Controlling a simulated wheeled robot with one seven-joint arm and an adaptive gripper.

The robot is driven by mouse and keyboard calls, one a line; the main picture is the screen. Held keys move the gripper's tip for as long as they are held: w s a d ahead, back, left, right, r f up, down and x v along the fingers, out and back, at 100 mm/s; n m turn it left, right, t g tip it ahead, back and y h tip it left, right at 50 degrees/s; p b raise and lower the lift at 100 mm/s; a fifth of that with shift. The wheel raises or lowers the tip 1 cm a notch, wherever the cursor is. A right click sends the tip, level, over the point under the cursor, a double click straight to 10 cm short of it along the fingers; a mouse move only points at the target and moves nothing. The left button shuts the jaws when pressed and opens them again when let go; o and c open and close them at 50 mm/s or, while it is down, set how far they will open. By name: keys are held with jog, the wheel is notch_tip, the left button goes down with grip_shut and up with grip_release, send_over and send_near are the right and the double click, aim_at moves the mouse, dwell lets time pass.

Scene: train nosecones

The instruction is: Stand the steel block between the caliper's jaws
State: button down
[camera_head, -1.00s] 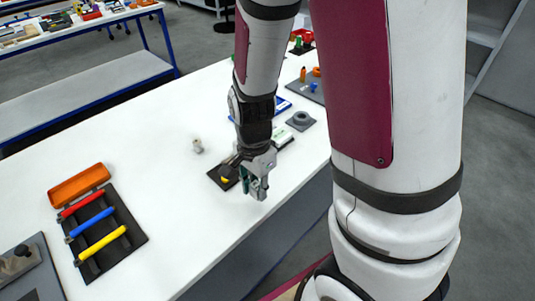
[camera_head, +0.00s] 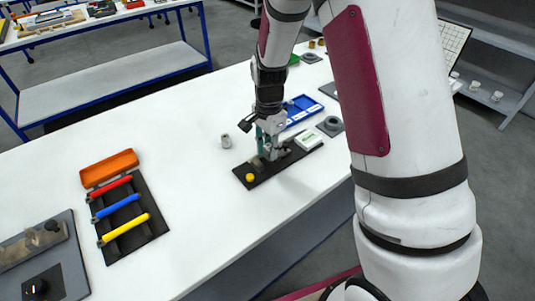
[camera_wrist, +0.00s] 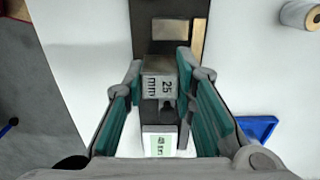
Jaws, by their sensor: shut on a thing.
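The steel block (camera_wrist: 158,82), marked "25 mm", is between my gripper's fingertips (camera_wrist: 160,72) in the wrist view. My gripper, with teal finger pads, is shut on it. In the head view my gripper (camera_head: 266,150) is low over the caliper's dark board (camera_head: 257,173), and the block is hard to make out there. The display also shows below the block in the wrist view (camera_wrist: 160,144). I cannot tell whether the block touches the caliper's jaws.
A small pale cylinder (camera_head: 226,141) stands left of the caliper. A blue tray (camera_head: 301,110) and a grey ring-topped block (camera_head: 331,125) are beyond it. A black rack (camera_head: 133,241) with coloured handles and an orange case (camera_head: 110,167) are at left. The table between is clear.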

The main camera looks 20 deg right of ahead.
aim_at(267, 155)
jog(key=shift+w, duration=0.3)
jog(key=shift+w+f, duration=0.2)
jog(key=shift+f, duration=1.55)
jog(key=shift+f, duration=0.15)
jog(key=c, duration=1.3)
grip_release()
